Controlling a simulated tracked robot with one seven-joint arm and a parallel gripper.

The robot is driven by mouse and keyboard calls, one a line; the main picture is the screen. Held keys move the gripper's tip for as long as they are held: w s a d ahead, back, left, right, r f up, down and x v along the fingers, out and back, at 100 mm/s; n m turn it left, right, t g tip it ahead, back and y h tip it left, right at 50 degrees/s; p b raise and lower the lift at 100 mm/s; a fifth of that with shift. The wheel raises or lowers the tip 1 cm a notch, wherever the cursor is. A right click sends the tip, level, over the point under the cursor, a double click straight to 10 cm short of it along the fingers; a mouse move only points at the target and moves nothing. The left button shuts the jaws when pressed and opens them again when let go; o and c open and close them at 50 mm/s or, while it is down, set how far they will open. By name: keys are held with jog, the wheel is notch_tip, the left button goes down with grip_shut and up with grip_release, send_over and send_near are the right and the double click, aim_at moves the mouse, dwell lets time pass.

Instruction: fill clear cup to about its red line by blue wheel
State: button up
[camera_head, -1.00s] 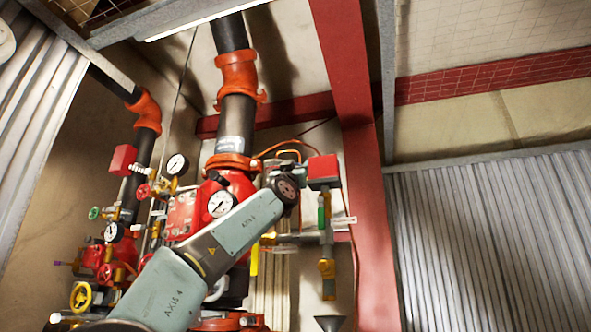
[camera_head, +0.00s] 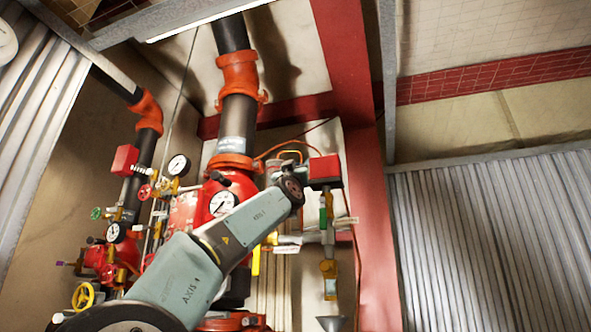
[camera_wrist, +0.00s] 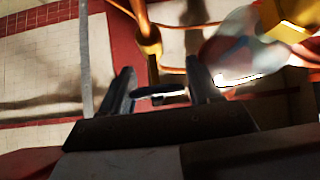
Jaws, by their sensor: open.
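My gripper (camera_wrist: 160,82) is open in the wrist view, its two dark fingers spread apart. A small dark bar (camera_wrist: 160,96) shows between the fingers; I cannot tell whether it touches them. A blurred white, blue and red rounded shape (camera_wrist: 228,48) lies beyond the right finger; I cannot tell what it is. In the head view my arm crosses the pipework and its end hides my gripper. I cannot make out a clear cup, its red line or a blue wheel in either view.
A yellow wheel (camera_head: 88,296) and a green wheel (camera_head: 97,213) are at the left. A red riser valve with a gauge (camera_head: 222,203) stands behind my arm. A brass-ended drain pipe (camera_head: 329,278) hangs above a grey funnel (camera_head: 332,323). A red post (camera_head: 370,230) stands to its right.

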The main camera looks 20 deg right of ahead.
jog(key=v, duration=0.7)
jog(key=shift+s+f, duration=0.15)
jog(key=shift+f, duration=0.05)
